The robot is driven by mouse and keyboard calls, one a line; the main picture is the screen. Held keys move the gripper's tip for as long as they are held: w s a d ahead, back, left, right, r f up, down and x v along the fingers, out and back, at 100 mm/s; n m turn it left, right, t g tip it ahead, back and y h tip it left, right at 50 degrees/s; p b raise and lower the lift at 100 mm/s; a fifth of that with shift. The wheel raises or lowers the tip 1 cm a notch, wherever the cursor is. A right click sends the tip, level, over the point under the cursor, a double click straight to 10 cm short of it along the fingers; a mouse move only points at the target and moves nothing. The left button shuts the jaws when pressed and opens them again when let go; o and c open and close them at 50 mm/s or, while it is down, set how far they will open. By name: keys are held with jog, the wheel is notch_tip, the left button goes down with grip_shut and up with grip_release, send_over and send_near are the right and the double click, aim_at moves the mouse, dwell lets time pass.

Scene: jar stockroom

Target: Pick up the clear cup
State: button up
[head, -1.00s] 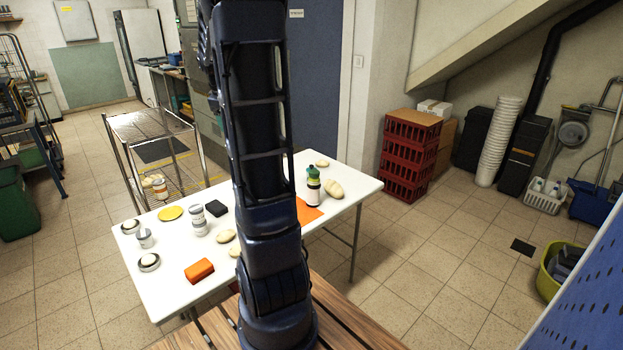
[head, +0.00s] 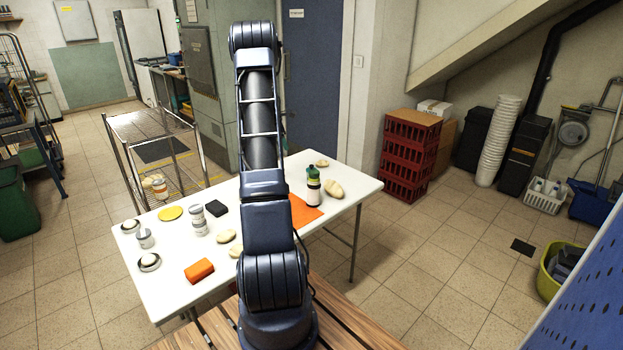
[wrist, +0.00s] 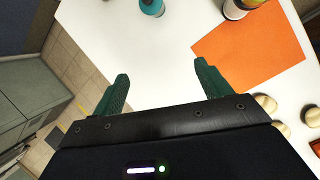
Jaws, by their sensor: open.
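I cannot pick out a clear cup with certainty in either view. A small pale container (head: 145,238) stands upright on the left part of the white table (head: 165,290); it is too small to tell whether it is clear. My gripper (wrist: 161,75) is open in the wrist view, with two green fingers apart and only bare white tabletop between them. In the head view my arm hides the gripper and part of the table's middle.
An orange sheet (wrist: 250,50) lies right of my fingers, with a bottle (wrist: 238,8) at its edge. A teal-topped item (wrist: 152,6) stands ahead.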

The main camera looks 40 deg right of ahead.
aim_at(310, 169)
jog(key=d+f+n, duration=0.1)
jog(key=d+f, duration=0.3)
jog(key=f, duration=0.2)
jog(key=s+d+f, duration=0.1)
jog(key=d+f, duration=0.4)
jog(key=f, duration=0.1)
jog(key=s+d+f+n+g, duration=0.1)
jog(key=d+f, duration=0.3)
jog(key=f, duration=0.2)
jog(key=shift+s+d+f+n, duration=0.2)
jog(key=shift+d+n, duration=0.1)
jog(key=shift+d, duration=0.1)
jog(key=shift+a+x, duration=0.1)
jog(key=shift+x, duration=1.2)
jog(key=shift+a+x, duration=0.15)
jog(key=shift+x, duration=1.15)
jog(key=shift+s, duration=0.15)
jog(key=c, duration=1)
